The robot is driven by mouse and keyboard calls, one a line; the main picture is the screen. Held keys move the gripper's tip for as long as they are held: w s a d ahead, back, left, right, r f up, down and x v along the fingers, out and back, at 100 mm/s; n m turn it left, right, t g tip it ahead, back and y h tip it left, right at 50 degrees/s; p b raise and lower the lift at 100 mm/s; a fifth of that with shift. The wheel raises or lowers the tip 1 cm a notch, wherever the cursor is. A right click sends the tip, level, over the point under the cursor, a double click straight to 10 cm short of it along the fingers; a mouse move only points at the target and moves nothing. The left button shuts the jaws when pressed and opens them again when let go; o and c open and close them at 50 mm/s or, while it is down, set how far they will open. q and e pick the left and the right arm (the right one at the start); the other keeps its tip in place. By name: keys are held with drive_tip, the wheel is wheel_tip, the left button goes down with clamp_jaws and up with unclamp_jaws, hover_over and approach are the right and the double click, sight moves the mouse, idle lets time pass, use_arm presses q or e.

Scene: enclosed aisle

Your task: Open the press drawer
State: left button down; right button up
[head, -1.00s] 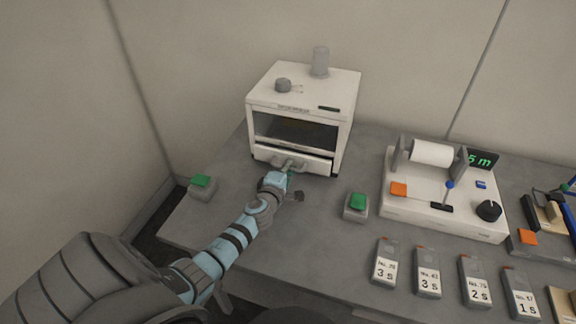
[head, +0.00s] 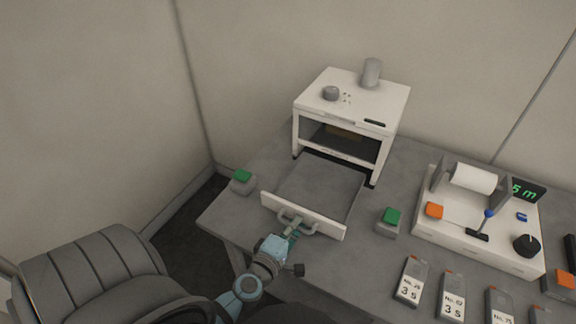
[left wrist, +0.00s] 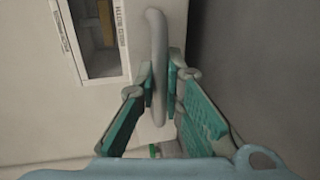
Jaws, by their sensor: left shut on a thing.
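The white press (head: 349,108) stands on the grey table. Its drawer (head: 320,185) is pulled out toward me, with its white front panel (head: 325,228) well clear of the body and a grey tray surface behind it. A grey handle (head: 312,230) sticks out from the panel. My left gripper (head: 291,235) is at this handle. In the left wrist view the green finger pads of my left gripper (left wrist: 162,88) are shut around the handle bar (left wrist: 157,50). My right gripper is not in view.
Green buttons on grey boxes stand left (head: 242,181) and right (head: 389,222) of the drawer. A white roll machine (head: 480,235) is further right, with several numbered grey tags (head: 411,280) in front. The table's front edge lies close below the drawer.

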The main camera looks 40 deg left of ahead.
use_arm(q)
drive_tip(key=shift+s, duration=0.15)
drive_tip(key=c, duration=1.7)
unclamp_jaws()
drive_tip(key=v, duration=1.2)
